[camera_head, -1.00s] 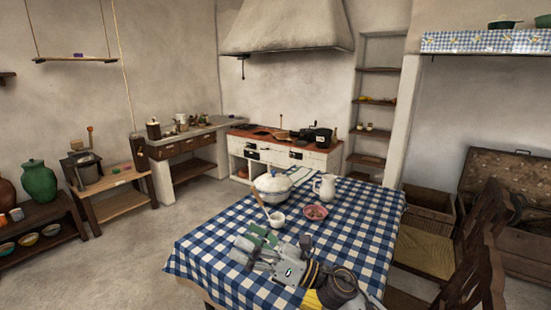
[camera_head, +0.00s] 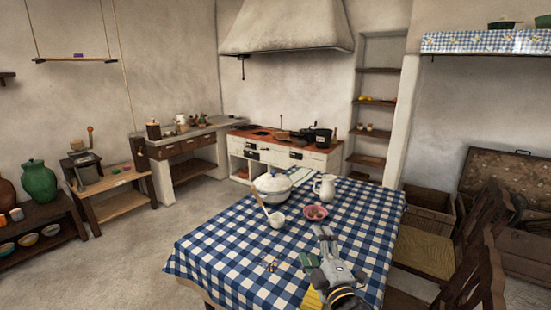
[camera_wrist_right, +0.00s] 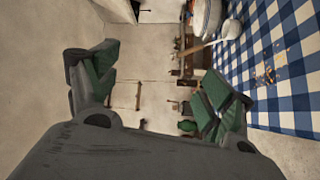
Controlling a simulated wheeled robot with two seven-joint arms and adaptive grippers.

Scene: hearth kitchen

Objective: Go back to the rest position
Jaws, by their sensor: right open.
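My right gripper (camera_head: 318,247) is over the right part of the table with the blue-and-white checked cloth (camera_head: 218,256). In the right wrist view its two fingers with green pads (camera_wrist_right: 158,88) stand wide apart with nothing between them. My left gripper is not in view.
Small brown bits (camera_head: 270,263) lie on the cloth. Wooden chairs (camera_head: 470,270) stand at the right. The front left of the cloth is clear.

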